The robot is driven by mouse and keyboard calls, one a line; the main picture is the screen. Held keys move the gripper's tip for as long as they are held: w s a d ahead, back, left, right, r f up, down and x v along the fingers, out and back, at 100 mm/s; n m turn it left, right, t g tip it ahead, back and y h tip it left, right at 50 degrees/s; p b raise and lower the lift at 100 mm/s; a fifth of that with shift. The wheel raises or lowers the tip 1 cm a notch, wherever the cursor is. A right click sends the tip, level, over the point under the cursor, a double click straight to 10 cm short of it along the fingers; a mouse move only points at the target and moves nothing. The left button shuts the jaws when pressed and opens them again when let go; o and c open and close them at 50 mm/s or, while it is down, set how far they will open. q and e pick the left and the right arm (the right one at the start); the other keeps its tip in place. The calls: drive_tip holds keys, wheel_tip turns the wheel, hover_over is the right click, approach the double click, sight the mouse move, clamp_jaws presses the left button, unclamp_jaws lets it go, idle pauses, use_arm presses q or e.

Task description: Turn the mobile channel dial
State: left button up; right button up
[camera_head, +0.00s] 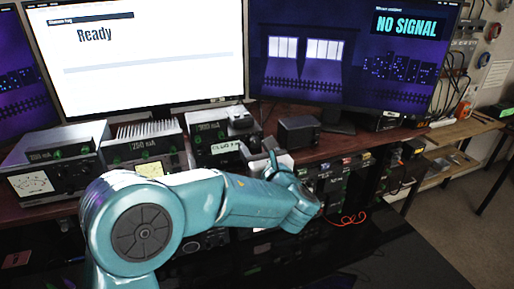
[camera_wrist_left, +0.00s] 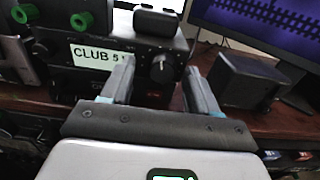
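The dial, a dark round knob (camera_wrist_left: 162,68), is on the front of a black radio unit (camera_wrist_left: 105,30) with a "CLUB 5" label, partly cut off by a finger. The same unit shows in the head view (camera_head: 213,131); its knob there is hidden or too small to tell. My left gripper (camera_wrist_left: 159,72) points at the unit's front, its two fingers apart, one on either side of the knob in the picture. I see gaps beside the knob; whether the tips reach around it I cannot tell. It also shows in the head view (camera_head: 272,158).
A small black box (camera_wrist_left: 245,82) stands close right of the fingers. Other radio units (camera_head: 145,146) stand to the left on the wooden shelf (camera_head: 335,146). Behind are a "Ready" screen (camera_head: 150,70) and a "NO SIGNAL" screen (camera_head: 350,65). A red cable (camera_head: 350,219) hangs below.

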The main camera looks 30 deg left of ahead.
use_arm(q)
drive_tip(key=shift+w+d, duration=0.1)
drive_tip(key=c, duration=1)
drive_tip(key=shift+r+m+p, duration=0.1)
drive_tip(key=shift+m+p, duration=1.1)
drive_tip(key=shift+m, duration=0.2)
drive_tip(key=shift+m+p, duration=1.05)
drive_tip(key=shift+m, duration=0.45)
drive_tip(key=o, duration=1)
drive_tip(key=shift+o, duration=0.2)
